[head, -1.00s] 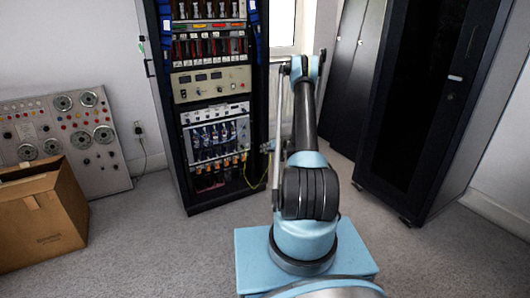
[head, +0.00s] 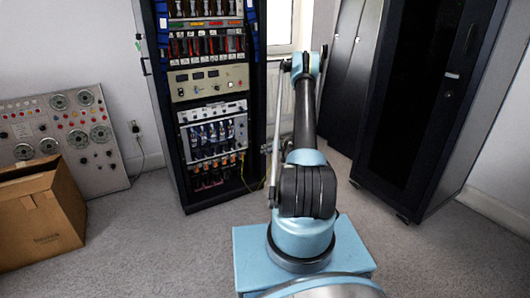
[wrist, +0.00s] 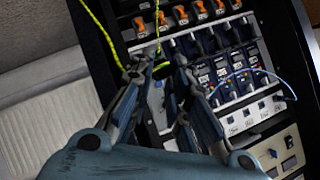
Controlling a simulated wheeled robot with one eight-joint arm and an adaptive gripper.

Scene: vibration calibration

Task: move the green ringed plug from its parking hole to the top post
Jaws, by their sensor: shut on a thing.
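My gripper (wrist: 160,72) reaches into the wrist view from below, in front of the instrument rack (wrist: 285,140). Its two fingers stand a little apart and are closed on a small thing. A bit of yellow-green, which looks like the green ringed plug (wrist: 161,66), shows between the fingertips; most of it is hidden by the fingers. A yellow-green cable (wrist: 98,22) runs from the top edge down to the left finger. I cannot make out the parking hole or the top post. In the head view my arm mostly hides the gripper.
The rack (head: 180,150) stands open at the centre left, with several modules, dark plugs and orange switches (wrist: 200,8). A blue cable (wrist: 262,72) loops across its front. A black cabinet (head: 420,110) stands right. A cardboard box (head: 40,215) and a sloped panel (head: 100,160) stand left. Carpet is clear in front.

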